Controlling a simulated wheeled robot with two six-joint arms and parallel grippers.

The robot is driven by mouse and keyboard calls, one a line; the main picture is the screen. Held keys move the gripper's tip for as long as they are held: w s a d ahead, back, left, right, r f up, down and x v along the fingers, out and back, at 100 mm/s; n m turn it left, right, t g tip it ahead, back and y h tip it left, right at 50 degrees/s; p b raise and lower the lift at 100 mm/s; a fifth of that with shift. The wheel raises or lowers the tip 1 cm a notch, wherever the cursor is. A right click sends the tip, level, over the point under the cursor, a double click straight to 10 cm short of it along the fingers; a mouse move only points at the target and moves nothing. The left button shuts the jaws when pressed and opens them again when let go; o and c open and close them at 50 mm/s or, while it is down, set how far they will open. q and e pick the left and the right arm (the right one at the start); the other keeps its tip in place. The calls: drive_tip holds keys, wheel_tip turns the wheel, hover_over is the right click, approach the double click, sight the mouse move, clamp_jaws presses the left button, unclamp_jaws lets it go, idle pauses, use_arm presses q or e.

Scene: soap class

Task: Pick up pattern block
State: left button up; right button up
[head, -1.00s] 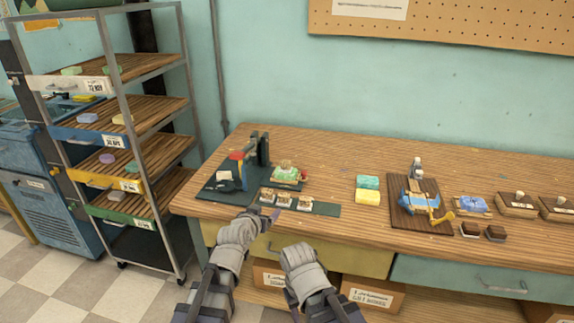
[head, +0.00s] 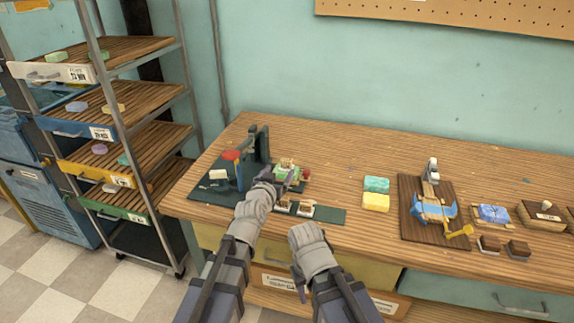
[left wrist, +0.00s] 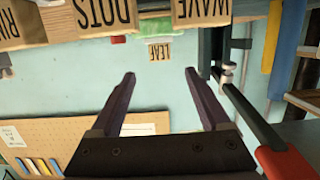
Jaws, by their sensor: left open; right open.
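Small wooden pattern blocks stand on the dark strip mat (head: 330,216) at the bench's front; two show, a left block (head: 282,207) and a right block (head: 306,210). In the left wrist view, blocks read DOTS (left wrist: 105,14) and WAVE (left wrist: 200,11), with another cut off at left. A LEAF label (left wrist: 160,52) lies farther off, by a green soap (left wrist: 160,27). In the head view a block (head: 287,162) sits on green soap. My left gripper (head: 268,177) is open and empty above the mat's left part, hiding some of it. My right gripper (head: 301,289) hangs before the bench, fingers mostly hidden.
A press (head: 258,145) with a red-tipped lever stands just behind my left gripper. Teal soap (head: 376,184) and yellow soap (head: 376,202) lie to the right, then a board with a blue tool (head: 433,208). A shelf rack (head: 120,130) stands left. The bench's back middle is clear.

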sight(285, 163)
use_arm(q)
drive_tip(key=shift+f+b+x, duration=0.1)
drive_tip(key=shift+b+x, duration=0.35)
drive_tip(key=shift+x, duration=1.35)
drive_tip(key=shift+f+b+x, duration=0.15)
drive_tip(key=shift+b+x, duration=0.25)
drive_tip(key=shift+x, duration=1.4)
drive_tip(key=shift+s, duration=0.1)
drive_tip(key=shift+c, duration=0.5)
clamp_jaws()
